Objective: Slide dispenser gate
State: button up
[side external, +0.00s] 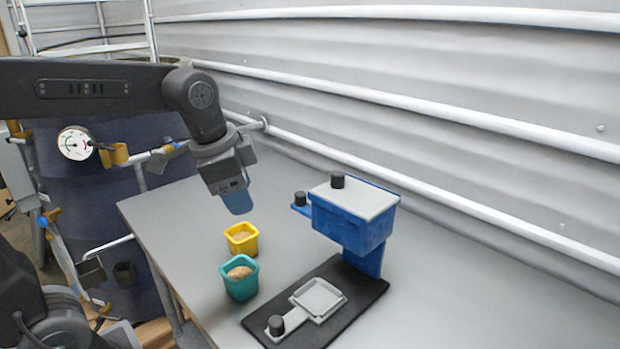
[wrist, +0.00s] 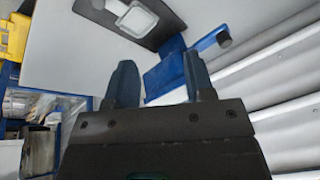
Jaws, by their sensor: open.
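The dispenser is a blue hopper (side external: 352,228) with a pale grey lid and a black lid knob (side external: 337,181), on a blue post over a black base (side external: 358,307). Its gate shows as a thin blue tab with a black knob (side external: 300,199) sticking out at the hopper's left side. In the wrist view a blue bar with a black knob (wrist: 224,39) lies beyond the right fingertip; it looks like the gate tab. My gripper (side external: 238,203) hangs pointing down, left of the knob and apart from it. In the wrist view its fingers (wrist: 160,72) are spread and empty.
A pale square tray (side external: 319,300) with a black knob (side external: 276,325) sits on the base. A yellow cup (side external: 241,239) and a teal cup (side external: 240,278) with brown contents stand left of the dispenser. A ribbed wall (side external: 450,110) runs behind the grey table (side external: 178,215). The table right of the dispenser is clear.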

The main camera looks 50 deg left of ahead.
jog(key=w+a+m+g, duration=0.1)
jog(key=w+m+g, duration=0.1)
jog(key=w+m, duration=0.65)
jog(key=m+g, duration=0.1)
jog(key=m, duration=0.1)
send_over(301, 193)
jog(key=d, duration=0.3)
jog(key=f, duration=0.4)
jog(key=shift+s+f, duration=0.2)
jog(key=shift+s, duration=0.1)
jog(key=shift+w+a+f+m+g, duration=0.25)
jog(key=shift+w+m+g, duration=0.1)
jog(key=shift+m, duration=0.1)
jog(key=shift+a, duration=1.15)
jog(key=shift+a+f, duration=0.25)
jog(key=shift+f, duration=2.25)
jog(key=shift+d, duration=0.1)
jog(key=shift+c, duration=0.3)
